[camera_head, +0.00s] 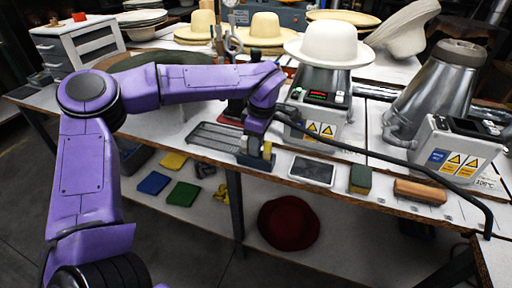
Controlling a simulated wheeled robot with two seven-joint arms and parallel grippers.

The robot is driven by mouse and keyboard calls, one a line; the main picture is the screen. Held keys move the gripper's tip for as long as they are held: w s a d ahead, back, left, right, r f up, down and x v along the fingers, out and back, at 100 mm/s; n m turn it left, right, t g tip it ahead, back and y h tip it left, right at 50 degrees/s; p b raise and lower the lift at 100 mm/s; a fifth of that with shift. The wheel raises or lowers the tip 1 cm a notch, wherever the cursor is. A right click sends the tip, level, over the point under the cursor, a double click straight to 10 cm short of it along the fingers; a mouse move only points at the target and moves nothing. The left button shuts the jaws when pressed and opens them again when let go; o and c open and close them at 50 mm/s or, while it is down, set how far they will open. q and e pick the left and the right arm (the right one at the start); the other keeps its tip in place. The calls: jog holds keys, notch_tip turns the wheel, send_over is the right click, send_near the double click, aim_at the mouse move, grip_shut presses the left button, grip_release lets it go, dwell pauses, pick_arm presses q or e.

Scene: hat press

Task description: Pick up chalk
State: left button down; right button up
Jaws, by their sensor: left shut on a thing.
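My left arm comes in from the left and reaches over the workbench. Its gripper (258,144) points down at the bench's front edge, left of the nearer hat press. It is shut on a small pale yellowish piece (267,150), which looks like the chalk. The fingers hide much of it, and I cannot tell whether it is clear of the grey-blue holder (254,162) just below. My right gripper is not in view.
A hat press (322,110) bears a white hat (328,45). A bare metal press (440,95) stands to the right. A dark flat pad (312,171), a green block (360,179) and a brown brush (420,191) line the bench's front edge. A dark hose runs across the front.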

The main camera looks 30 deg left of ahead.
pick_arm(q)
notch_tip(320, 180, up, 3)
jog(key=shift+w+f, duration=0.1)
jog(key=s+d+r, duration=0.5)
jog(key=s+r, duration=0.5)
jog(key=s, duration=0.3)
jog(key=shift+s+r+b, duration=0.15)
jog(key=shift+b, duration=0.15)
dwell(0.5)
